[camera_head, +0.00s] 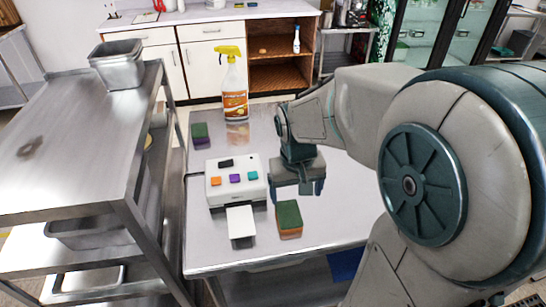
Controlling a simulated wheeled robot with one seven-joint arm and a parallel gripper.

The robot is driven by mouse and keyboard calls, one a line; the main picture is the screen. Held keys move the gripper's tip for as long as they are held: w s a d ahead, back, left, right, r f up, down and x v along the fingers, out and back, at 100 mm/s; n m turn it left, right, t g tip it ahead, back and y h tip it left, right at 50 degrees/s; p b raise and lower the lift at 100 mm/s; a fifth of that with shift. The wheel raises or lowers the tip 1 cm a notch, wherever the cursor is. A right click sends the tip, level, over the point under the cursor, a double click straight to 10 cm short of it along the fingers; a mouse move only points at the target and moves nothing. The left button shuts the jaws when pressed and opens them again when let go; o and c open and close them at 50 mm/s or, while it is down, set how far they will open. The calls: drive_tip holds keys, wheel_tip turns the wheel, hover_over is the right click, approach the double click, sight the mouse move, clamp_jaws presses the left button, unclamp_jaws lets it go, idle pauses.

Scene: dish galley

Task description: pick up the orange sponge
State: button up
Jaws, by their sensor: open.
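The orange sponge (289,219) lies on the grey metal table, with a green top face and an orange side toward me. My gripper (297,189) points down over the table, just behind the sponge in the picture. Its two fingers are apart and I see nothing between them. The gripper looks to be above the table, but its exact height over the surface is hard to tell. The sponge is in full view and apart from the fingers.
A white box-like device (235,186) with small coloured blocks on top stands left of the sponge. A steel shelf cart (70,130) borders the left. The table's right front is clear.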

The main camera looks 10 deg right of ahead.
drive_tip(key=w+p, duration=0.3)
drive_tip(key=w, duration=0.1)
drive_tip(key=g, duration=0.1)
hover_over(288, 213)
drive_tip(key=shift+y, duration=0.3)
wheel_tip(288, 213, down, 9)
drive_tip(key=shift+w+f, duration=0.1)
drive_tip(key=shift+w, duration=0.05)
drive_tip(key=shift+s+d+f+p, duration=0.15)
drive_tip(key=shift+f+p, duration=0.25)
drive_tip(key=shift+f, duration=2.2)
drive_tip(key=c, duration=1.1)
